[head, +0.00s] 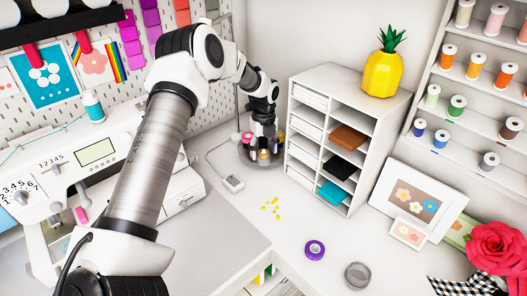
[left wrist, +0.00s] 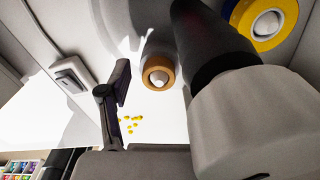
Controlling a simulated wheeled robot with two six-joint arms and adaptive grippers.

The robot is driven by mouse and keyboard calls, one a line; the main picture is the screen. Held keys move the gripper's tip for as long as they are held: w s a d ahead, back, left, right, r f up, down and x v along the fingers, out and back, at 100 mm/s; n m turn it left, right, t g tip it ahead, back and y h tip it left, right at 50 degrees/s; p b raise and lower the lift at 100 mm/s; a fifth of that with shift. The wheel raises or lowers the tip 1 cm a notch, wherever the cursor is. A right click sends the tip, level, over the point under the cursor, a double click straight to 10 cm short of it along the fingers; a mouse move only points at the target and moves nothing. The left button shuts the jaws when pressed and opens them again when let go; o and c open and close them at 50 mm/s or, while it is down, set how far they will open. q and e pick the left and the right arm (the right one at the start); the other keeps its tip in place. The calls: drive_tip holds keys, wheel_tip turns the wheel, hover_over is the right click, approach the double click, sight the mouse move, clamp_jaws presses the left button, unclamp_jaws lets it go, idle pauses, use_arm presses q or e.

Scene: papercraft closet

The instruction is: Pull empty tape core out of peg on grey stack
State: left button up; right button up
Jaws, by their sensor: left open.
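The grey stack (head: 243,158) is a round stand with several colored tape rolls on its pegs, at the back beside the shelf unit. My left gripper (head: 264,124) is over the stack, pointing down. In the left wrist view, a tan ring that looks like the empty tape core (left wrist: 149,78) sits around a pale peg. One open finger of mine is left of it, apart from it. The other finger is hidden behind a thick dark and grey post (left wrist: 250,125). My right gripper is not in view.
A yellow and blue tape roll (left wrist: 286,20) is on another peg close by. A white shelf unit (head: 353,100) stands right of the stack. A small grey box with a cord (head: 234,184) and yellow bits (head: 271,207) lie in front. A purple tape roll (head: 315,250) lies further forward.

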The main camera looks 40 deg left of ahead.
sight(264, 155)
use_arm(q)
drive_tip(key=shift+s+d+r, duration=0.1)
drive_tip(key=shift+d+r, duration=0.05)
drive_tip(key=shift+c, duration=0.2)
drive_tip(key=shift+s+d+r, duration=0.15)
drive_tip(key=shift+r, duration=0.05)
drive_tip(key=c, duration=0.6)
drive_tip(key=shift+f, duration=0.15)
drive_tip(key=shift+c, duration=0.5)
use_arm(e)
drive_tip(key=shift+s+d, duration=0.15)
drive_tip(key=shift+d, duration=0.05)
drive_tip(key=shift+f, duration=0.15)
use_arm(q)
drive_tip(key=shift+r+b, duration=0.35)
drive_tip(key=shift+r, duration=0.05)
drive_tip(key=r, duration=0.1)
drive_tip(key=b, duration=0.1)
drive_tip(key=r, duration=0.1)
drive_tip(key=shift+s+d+r+b, duration=0.3)
drive_tip(key=shift+b, duration=0.05)
drive_tip(key=s+d+r+b, duration=0.1)
drive_tip(key=s+d+b, duration=0.3)
drive_tip(key=s+d, duration=0.6)
drive_tip(key=shift+s+r, duration=0.35)
drive_tip(key=shift+s, duration=0.2)
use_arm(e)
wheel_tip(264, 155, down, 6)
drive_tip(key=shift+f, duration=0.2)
